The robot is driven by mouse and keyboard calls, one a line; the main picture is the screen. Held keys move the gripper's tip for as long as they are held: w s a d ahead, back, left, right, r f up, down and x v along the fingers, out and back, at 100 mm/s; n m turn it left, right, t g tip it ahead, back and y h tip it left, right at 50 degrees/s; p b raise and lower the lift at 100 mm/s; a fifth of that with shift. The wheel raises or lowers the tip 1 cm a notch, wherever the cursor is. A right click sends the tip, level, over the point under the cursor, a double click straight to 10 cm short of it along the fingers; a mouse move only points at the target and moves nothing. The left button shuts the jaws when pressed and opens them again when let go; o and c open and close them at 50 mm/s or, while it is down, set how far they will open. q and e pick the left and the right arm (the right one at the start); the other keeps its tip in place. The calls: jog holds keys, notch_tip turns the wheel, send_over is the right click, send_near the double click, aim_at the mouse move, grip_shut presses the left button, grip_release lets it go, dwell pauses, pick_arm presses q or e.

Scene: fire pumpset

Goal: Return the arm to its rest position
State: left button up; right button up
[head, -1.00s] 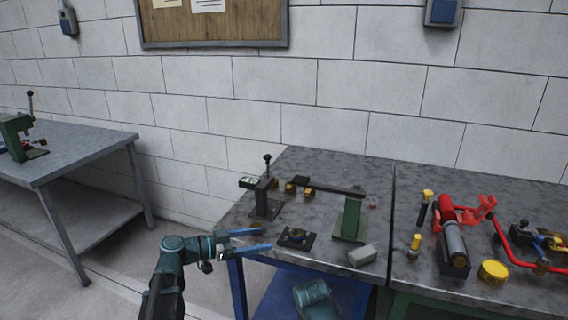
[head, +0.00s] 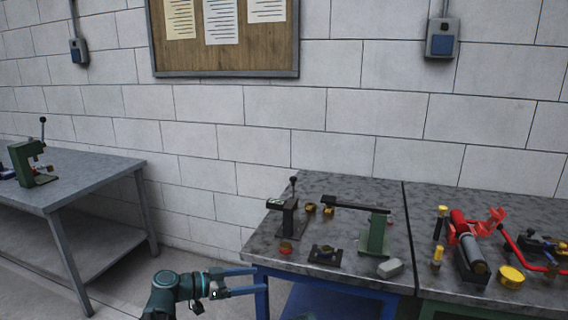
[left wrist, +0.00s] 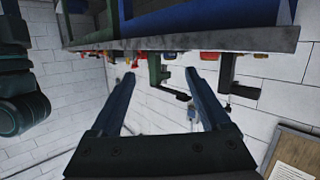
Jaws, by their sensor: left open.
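My left gripper (head: 256,281) is at the bottom of the head view, beside the left front corner of the blue-framed bench (head: 262,240). Its two blue fingers are apart with nothing between them. In the left wrist view the gripper (left wrist: 160,75) also shows open and empty, its fingers spread toward the bench edge, which appears upside down at the top. The finger tips look close to the bench edge in the head view; I cannot tell the exact gap. My right gripper is not in view.
On the bench stand a black lever fixture (head: 288,218), a green press stand (head: 375,235), a small red-and-brass part (head: 286,247), a dark block (head: 324,255) and a grey block (head: 390,268). A red pump assembly (head: 470,245) is at right. Another bench (head: 85,176) stands left.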

pick_arm(q)
jog(key=s+d+f+n+g+y, duration=0.3)
jog(key=s+d+f+g+y, duration=0.35)
jog(key=s+f, duration=0.6)
jog(key=s+a+f+n+y, duration=0.4)
jog(key=s+n+y, duration=0.2)
jog(key=s+y, duration=0.25)
notch_tip(320, 180, up, 16)
jog(key=p, duration=1.6)
jog(key=shift+w+f, duration=0.25)
jog(key=shift+w, duration=0.05)
